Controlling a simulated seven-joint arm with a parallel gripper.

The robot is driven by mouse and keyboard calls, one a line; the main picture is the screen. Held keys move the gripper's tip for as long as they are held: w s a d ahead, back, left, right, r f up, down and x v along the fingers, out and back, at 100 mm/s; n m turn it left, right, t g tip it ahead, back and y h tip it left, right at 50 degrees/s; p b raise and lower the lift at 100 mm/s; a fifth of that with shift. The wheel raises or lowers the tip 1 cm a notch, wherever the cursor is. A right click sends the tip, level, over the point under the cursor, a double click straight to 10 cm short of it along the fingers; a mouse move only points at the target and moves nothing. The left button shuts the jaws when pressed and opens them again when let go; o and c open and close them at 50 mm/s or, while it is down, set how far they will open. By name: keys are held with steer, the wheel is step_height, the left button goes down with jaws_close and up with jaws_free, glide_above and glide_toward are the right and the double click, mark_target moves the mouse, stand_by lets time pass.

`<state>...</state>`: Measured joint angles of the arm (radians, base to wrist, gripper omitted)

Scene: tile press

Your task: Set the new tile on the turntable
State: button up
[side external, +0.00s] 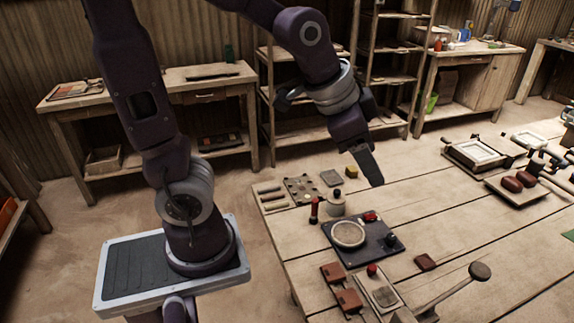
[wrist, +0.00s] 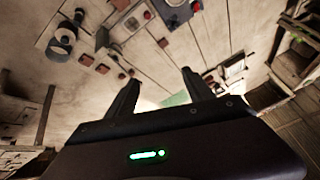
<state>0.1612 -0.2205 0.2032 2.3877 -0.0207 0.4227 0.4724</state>
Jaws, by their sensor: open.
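The turntable, a round pale disc (side external: 348,233), sits on a dark base plate (side external: 378,252) on the table; the base plate shows at the top of the wrist view (wrist: 172,14). A small reddish-brown tile (side external: 425,262) lies flat on the planks right of the base plate and also shows in the wrist view (wrist: 163,43). Two more brown pieces (side external: 332,272) lie in front of the turntable. I cannot tell which one is the new tile. My gripper (wrist: 160,92) is open and empty, raised over the table's far side, apart from all of these.
A press-like device with a long lever (side external: 480,271) stands at the table's front. A red-topped marker (side external: 315,210) and a lidded pot (side external: 336,203) stand behind the turntable. A framed tray (side external: 478,152) and a board with dark red lumps (side external: 516,188) lie right.

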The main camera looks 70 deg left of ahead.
steer(key=shift+o, duration=0.5)
steer(key=s+d+r+n, duration=0.1)
steer(key=s+n, duration=0.3)
steer(key=s, duration=1.1)
steer(key=shift+r+n+g, duration=0.3)
steer(key=shift+r, duration=0.15)
steer(key=y, duration=0.1)
glide_above(425, 261)
steer(key=s+a, duration=0.2)
steer(key=s, duration=0.5)
step_height(425, 261, down, 18)
steer(key=f, duration=0.1)
steer(key=shift+g+h, duration=0.3)
steer(key=shift+g, duration=0.2)
steer(key=x, duration=0.7)
steer(key=s+d+x, duration=0.1)
steer(key=x, duration=0.6)
steer(key=s+d+f+x, duration=0.1)
steer(key=x, duration=0.7)
steer(key=shift+s+f, duration=0.1)
steer(key=shift+s, duration=0.05)
jaws_close()
